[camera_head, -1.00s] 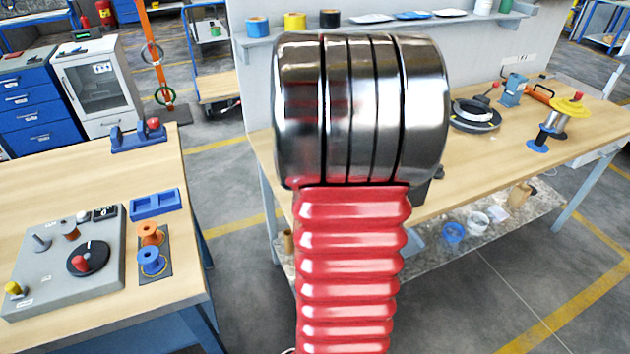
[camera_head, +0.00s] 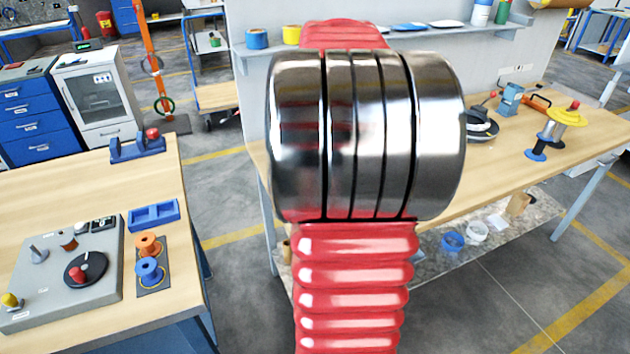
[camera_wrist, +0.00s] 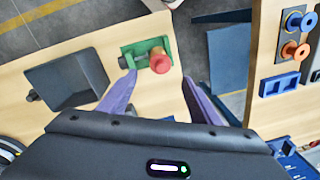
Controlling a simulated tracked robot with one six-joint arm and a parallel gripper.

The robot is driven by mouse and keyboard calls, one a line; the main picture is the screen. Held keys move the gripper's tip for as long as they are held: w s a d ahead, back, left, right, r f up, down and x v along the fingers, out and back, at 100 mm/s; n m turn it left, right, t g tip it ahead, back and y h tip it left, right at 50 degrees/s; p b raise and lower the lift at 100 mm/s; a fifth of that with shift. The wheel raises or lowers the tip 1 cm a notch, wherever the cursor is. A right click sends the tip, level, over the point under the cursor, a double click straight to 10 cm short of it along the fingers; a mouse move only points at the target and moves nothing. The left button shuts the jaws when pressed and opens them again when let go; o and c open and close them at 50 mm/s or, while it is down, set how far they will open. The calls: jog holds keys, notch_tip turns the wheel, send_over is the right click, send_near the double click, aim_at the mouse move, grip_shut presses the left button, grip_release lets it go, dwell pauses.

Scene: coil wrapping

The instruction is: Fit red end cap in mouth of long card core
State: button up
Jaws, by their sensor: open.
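My gripper (camera_wrist: 160,77) shows in the wrist view with its two purple fingers apart and nothing held. Between and beyond the fingertips is a red round-ended piece (camera_wrist: 160,61) at a green stand (camera_wrist: 137,52) on a wooden bench top; it may be the red end cap, but I cannot be sure. I cannot tell whether the fingers are level with it or above it. In the head view my arm hides the middle of the scene and the gripper.
A dark open box (camera_wrist: 67,82) is left of the green stand. A two-part blue tray (camera_head: 153,215), orange spool (camera_head: 148,243) and blue spool (camera_head: 150,269) sit on the left table.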

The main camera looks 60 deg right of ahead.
notch_tip(320, 180, up, 6)
jog(key=shift+s+f, duration=0.1)
jog(key=shift+f, duration=0.15)
jog(key=shift+d, duration=0.1)
dwell(0.9)
jog(key=w+a+f+n+t+h, duration=0.1)
jog(key=a+f+n, duration=0.15)
jog(key=a, duration=0.65)
jog(key=w+a+f+n+t+h, duration=0.15)
jog(key=a+f, duration=0.25)
jog(key=a, duration=0.5)
jog(key=s+a+n+t+y, duration=0.2)
jog(key=s+a+n, duration=0.2)
jog(key=a, duration=1.5)
jog(key=n, duration=0.2)
jog(key=shift+a+r+n, duration=0.2)
jog(key=shift+a+n, duration=0.1)
